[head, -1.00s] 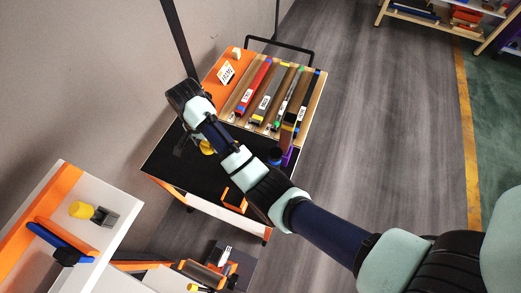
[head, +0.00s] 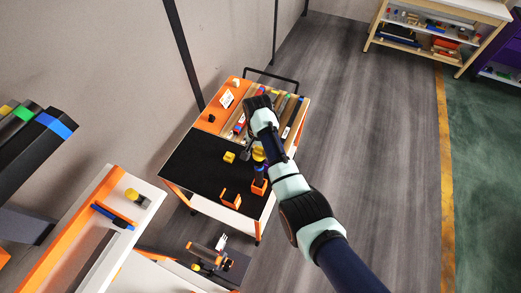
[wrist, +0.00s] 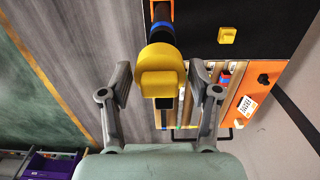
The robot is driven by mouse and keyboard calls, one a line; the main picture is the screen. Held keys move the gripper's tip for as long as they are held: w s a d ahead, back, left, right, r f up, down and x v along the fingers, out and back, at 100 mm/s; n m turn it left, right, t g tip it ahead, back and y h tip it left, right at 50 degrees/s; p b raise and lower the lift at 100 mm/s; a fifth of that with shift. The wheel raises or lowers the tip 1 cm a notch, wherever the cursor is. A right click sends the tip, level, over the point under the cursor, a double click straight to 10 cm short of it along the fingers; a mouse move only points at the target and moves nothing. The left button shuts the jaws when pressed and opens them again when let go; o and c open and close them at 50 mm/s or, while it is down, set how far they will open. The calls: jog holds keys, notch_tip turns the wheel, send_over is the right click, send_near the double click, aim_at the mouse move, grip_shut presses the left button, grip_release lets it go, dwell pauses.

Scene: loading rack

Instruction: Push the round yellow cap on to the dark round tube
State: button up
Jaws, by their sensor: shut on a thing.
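The round yellow cap (wrist: 160,82) is between my fingers in the wrist view, and my gripper (wrist: 160,88) is shut on it. In the head view the cap (head: 259,154) is just above the dark round tube (head: 261,171). I cannot tell whether cap and tube touch. My gripper (head: 257,147) is partly hidden by my arm in the head view.
The cart's black top (head: 205,160) is mostly clear. A yellow block (head: 229,157) lies left of the tube, and a second orange holder (head: 230,199) is nearer.

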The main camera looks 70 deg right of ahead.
aim_at(259, 157)
jog(key=shift+w+d+f, duration=0.1)
jog(key=shift+f+b, duration=0.65)
jog(key=shift+b, duration=0.2)
notch_tip(259, 157, down, 4)
jog(key=b, duration=0.3)
jog(key=shift+r, duration=0.25)
jog(key=shift+f+b, duration=1)
jog(key=shift+f, duration=0.7)
dwell(2.0)
jog(key=o, duration=0.8)
jog(key=shift+o, duration=0.3)
jog(key=shift+r, duration=0.15)
